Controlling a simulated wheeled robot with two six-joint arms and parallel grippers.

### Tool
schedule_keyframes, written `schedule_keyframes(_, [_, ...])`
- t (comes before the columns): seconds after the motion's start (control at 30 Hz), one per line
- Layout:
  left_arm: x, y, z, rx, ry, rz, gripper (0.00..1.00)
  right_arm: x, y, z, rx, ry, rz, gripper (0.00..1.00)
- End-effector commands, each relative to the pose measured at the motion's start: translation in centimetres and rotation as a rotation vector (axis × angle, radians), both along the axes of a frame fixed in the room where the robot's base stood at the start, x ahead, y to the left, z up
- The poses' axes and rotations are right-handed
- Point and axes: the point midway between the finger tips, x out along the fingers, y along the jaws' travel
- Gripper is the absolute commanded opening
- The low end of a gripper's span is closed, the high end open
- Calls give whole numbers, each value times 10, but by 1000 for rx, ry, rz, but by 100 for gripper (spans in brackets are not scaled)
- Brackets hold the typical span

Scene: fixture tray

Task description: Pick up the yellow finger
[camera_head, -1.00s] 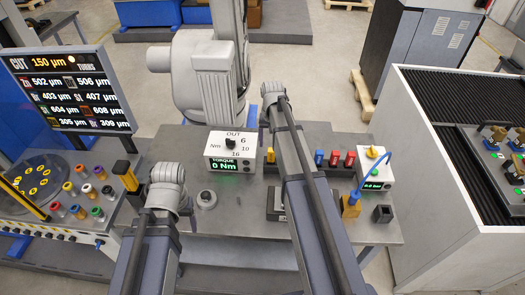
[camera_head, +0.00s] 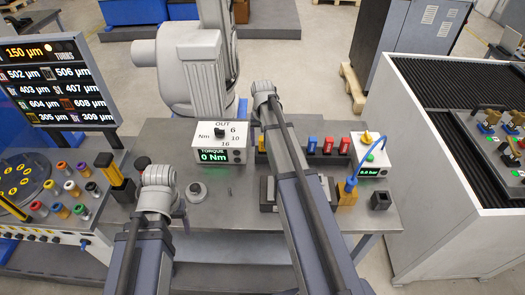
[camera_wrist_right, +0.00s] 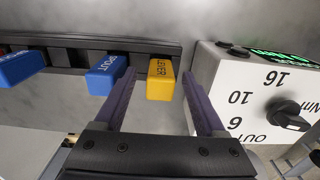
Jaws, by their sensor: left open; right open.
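The yellow finger (camera_head: 262,144) is a small block lettered LEVER, on a dark rack left of my right arm in the head view. In the right wrist view the yellow finger (camera_wrist_right: 160,79) stands between the two purple jaws of my right gripper (camera_wrist_right: 159,86). That gripper is open, with a gap on each side of the block; it does not grip it. In the head view the right gripper's tips are hidden behind its wrist. My left gripper is at the end of the left arm, under the left wrist (camera_head: 158,180); its fingers are mostly hidden, and it is away from the rack.
A white torque box (camera_head: 220,143) stands close left of the yellow finger. A blue SPOUT block (camera_wrist_right: 107,76) sits beside it on the rack (camera_wrist_right: 75,50). A white box with a blue hose (camera_head: 375,160) is at the right. Bare bench lies around the grey knob (camera_head: 196,192).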

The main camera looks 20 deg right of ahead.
Motion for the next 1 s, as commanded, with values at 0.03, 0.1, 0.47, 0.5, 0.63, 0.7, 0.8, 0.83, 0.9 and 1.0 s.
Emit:
schedule_keyframes(0.03, [0,0,-14,0,0,0,72,0,0,-14,0,0,0,72])
schedule_keyframes(0.1, [0,0,-20,0,0,1,72,0,0,-20,0,0,0,72])
schedule_keyframes(0.47, [0,0,-20,0,0,1,72,0,0,-20,0,0,0,68])
schedule_keyframes(0.5, [0,0,-20,0,0,1,72,0,0,-20,0,0,0,64])
schedule_keyframes(0.63, [0,0,-20,0,0,1,72,0,0,-20,0,0,0,49])
schedule_keyframes(0.7, [0,0,-20,0,0,0,72,0,0,-20,0,0,0,41])
schedule_keyframes(0.8, [0,0,-20,0,0,1,72,0,0,-20,0,0,0,30])
schedule_keyframes(0.83, [0,0,-20,0,0,1,72,0,0,-20,0,0,0,26])
schedule_keyframes(0.9, [0,0,-20,0,0,0,72,0,0,-20,0,0,0,18])
schedule_keyframes(1.0, [0,0,-20,0,0,0,72,0,0,-20,0,0,-1,7])
